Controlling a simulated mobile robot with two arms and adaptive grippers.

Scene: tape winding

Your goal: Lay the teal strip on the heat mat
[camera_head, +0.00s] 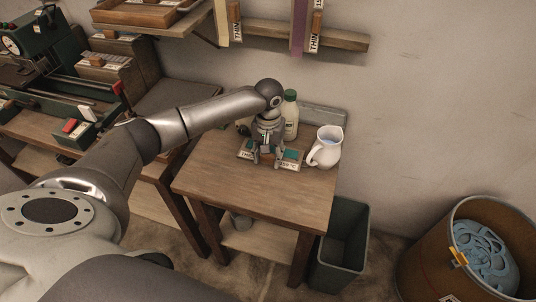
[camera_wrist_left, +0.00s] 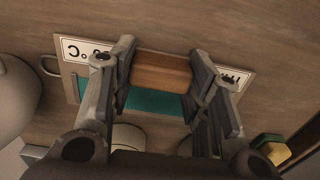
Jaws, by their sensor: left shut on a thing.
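My left gripper (camera_head: 266,163) is low over the small wooden table, its fingers pointing down. In the left wrist view its fingers (camera_wrist_left: 160,85) stand on both sides of a wooden block, shut on it. The block seems to be part of the teal strip (camera_wrist_left: 155,102), whose teal surface runs between the fingers. Teal also shows at the gripper in the head view (camera_head: 291,154). A label reading "°C" (camera_wrist_left: 83,50) and one reading "THIN" (camera_wrist_left: 236,76) lie on either side. The heat mat seems to be under the gripper; its outline is mostly hidden. My right gripper is out of view.
A white pitcher (camera_head: 327,148) and a bottle with a green cap (camera_head: 290,118) stand at the back of the table (camera_head: 240,190). The table's front is clear. A grey bin (camera_head: 345,240) stands beside it. A round barrel (camera_head: 430,260) is at right.

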